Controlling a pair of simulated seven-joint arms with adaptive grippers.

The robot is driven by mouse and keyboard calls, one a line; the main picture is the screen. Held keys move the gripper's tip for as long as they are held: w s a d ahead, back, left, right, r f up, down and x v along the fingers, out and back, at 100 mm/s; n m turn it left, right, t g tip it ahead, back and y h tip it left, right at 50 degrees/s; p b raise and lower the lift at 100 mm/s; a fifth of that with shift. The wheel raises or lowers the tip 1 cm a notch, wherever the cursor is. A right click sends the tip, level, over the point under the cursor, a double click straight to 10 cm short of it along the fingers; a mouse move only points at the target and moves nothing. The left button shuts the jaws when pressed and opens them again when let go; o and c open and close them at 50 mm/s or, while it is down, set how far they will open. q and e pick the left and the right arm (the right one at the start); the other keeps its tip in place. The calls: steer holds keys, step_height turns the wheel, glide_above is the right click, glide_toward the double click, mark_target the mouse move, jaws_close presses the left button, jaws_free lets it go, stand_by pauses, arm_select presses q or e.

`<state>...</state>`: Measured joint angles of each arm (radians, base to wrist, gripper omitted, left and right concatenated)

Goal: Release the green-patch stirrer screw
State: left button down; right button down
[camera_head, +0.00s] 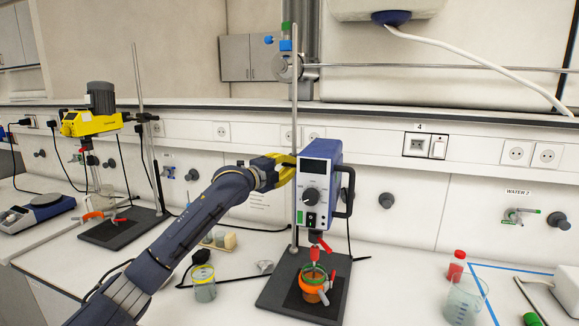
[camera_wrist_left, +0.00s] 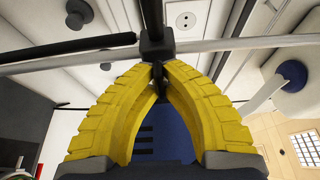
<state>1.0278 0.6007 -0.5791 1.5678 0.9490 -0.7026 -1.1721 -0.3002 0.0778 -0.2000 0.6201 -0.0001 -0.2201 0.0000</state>
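The blue and white stirrer (camera_head: 320,180) hangs on an upright rod, with a small green patch (camera_head: 300,217) at the lower left of its front. My left gripper (camera_head: 286,168), with yellow fingers, reaches in from the left behind the stirrer's upper left side, at the rod. In the left wrist view the fingertips (camera_wrist_left: 158,66) close together around a small dark piece, apparently the screw (camera_wrist_left: 157,72), just below a black clamp (camera_wrist_left: 156,42) on the rod. The fingers hide most of the screw. My right gripper is not in view.
An orange-banded beaker (camera_head: 313,283) stands under the stirrer on a black base plate (camera_head: 275,292). A yellow stirrer (camera_head: 90,123) stands on another rod at the left. A jar (camera_head: 203,284) stands below my left arm. A red-capped bottle (camera_head: 456,267) and a beaker (camera_head: 464,301) stand at right.

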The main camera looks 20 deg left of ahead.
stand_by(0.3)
arm_select(q)
steer(key=n+t, duration=0.1)
steer(key=n, duration=0.4)
steer(key=shift+t, duration=0.4)
steer(key=n+t, duration=0.1)
steer(key=n, duration=0.1)
steer(key=n+t+y, duration=0.1)
steer(key=n, duration=0.2)
steer(key=n+y, duration=0.1)
steer(key=n, duration=0.2)
steer(key=n+t+y, duration=0.1)
steer(key=n, duration=0.2)
steer(key=shift+t+y, duration=0.3)
steer(key=shift+n+t+y, duration=0.15)
steer(key=shift+n+y, duration=0.6)
steer(key=shift+n, duration=0.8)
steer(key=shift+n+t+y, duration=0.15)
steer(key=shift+n+y, duration=0.6)
steer(key=shift+n, duration=1.1)
steer(key=c, duration=1.4)
jaws_free()
steer(key=shift+v, duration=6)
